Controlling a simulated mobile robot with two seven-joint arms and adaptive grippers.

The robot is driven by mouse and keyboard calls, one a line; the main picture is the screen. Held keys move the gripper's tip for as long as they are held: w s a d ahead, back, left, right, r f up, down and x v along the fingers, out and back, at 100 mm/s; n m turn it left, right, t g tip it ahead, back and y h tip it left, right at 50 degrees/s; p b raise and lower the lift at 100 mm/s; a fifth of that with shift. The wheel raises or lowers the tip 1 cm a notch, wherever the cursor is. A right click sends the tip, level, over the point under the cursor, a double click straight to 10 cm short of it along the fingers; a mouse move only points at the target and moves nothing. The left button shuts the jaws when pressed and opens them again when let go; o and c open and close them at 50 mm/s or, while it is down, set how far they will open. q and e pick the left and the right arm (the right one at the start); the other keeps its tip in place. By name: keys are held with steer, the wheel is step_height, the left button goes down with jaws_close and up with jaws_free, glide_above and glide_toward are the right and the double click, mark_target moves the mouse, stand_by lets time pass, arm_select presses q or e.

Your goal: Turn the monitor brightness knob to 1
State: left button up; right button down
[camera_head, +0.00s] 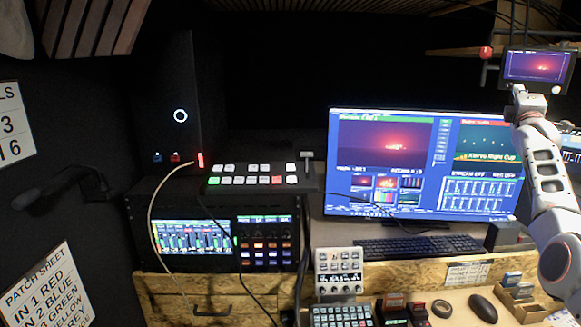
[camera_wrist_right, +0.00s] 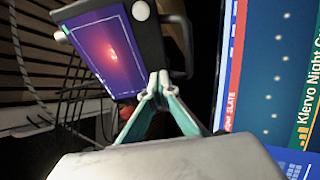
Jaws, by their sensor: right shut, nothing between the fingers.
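A small field monitor (camera_head: 538,66) with a purple and red picture is mounted at the upper right. In the wrist view the monitor (camera_wrist_right: 102,50) is tilted, and a round pale knob (camera_wrist_right: 140,10) sits on its dark frame. I cannot read any scale at the knob. My right gripper (camera_wrist_right: 158,84) is shut and empty, its fingertips close to the monitor's lower frame edge in the picture and apart from the knob. In the head view the right gripper (camera_head: 518,92) is just below the monitor; its fingertips are hard to make out. My left gripper is not in view.
A large screen (camera_head: 420,163) stands behind the desk, left of my right arm. A dark bracket (camera_wrist_right: 182,45) is beside the small monitor. A red light (camera_head: 486,52) is left of it. A wire rack (camera_wrist_right: 80,105) shows at left in the wrist view.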

steer(key=shift+w+a, duration=0.1)
steer(key=shift+a, duration=0.1)
steer(key=shift+w+a, duration=0.1)
steer(key=shift+a, duration=0.1)
stand_by(0.5)
steer(key=shift+a+r, duration=0.1)
steer(key=shift+r, duration=0.1)
steer(key=shift+f, duration=0.15)
stand_by(0.4)
steer(key=shift+a+b+v, duration=0.15)
steer(key=shift+b+v, duration=0.4)
steer(key=shift+v, duration=0.9)
steer(key=shift+a+b+v, duration=0.2)
steer(key=shift+b+v, duration=0.35)
steer(key=shift+v, duration=0.9)
steer(key=shift+w, duration=0.15)
